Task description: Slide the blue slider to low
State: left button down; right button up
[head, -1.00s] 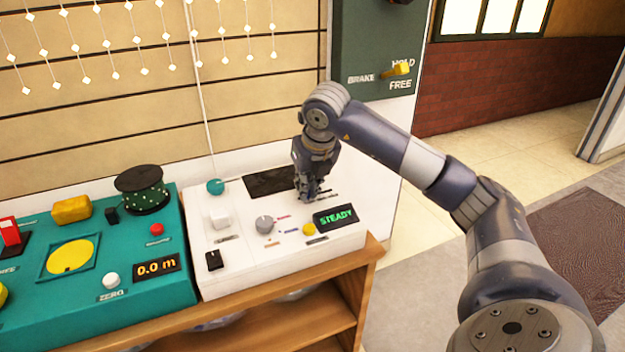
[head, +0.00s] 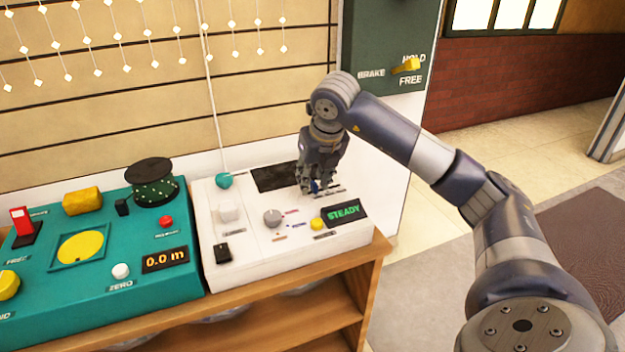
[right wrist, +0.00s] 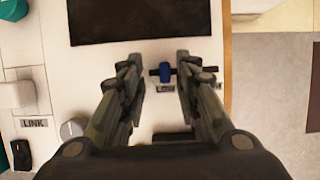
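The blue slider (right wrist: 165,72) sits on a short black slot in the white panel (right wrist: 100,70), in the right wrist view. It is toward the left part of the visible slot, just above a label reading LOW (right wrist: 166,88). The slot's right end is partly covered by a finger. My right gripper (right wrist: 160,70) is open, with one finger on each side of the slider and gaps between. In the head view my right gripper (head: 316,188) points down at the panel, and a bit of blue shows at its fingertips. My left gripper is not in view.
The white panel also carries a dark screen (head: 275,177), a grey knob (head: 272,218), a yellow button (head: 317,224) and a STEADY display (head: 344,213). A teal console (head: 110,270) stands to its left on a wooden shelf (head: 290,277). Open floor lies to the right.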

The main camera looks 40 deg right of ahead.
jog(key=v, duration=1.1)
jog(key=shift+s+a, duration=0.1)
jog(key=shift+a, duration=0.05)
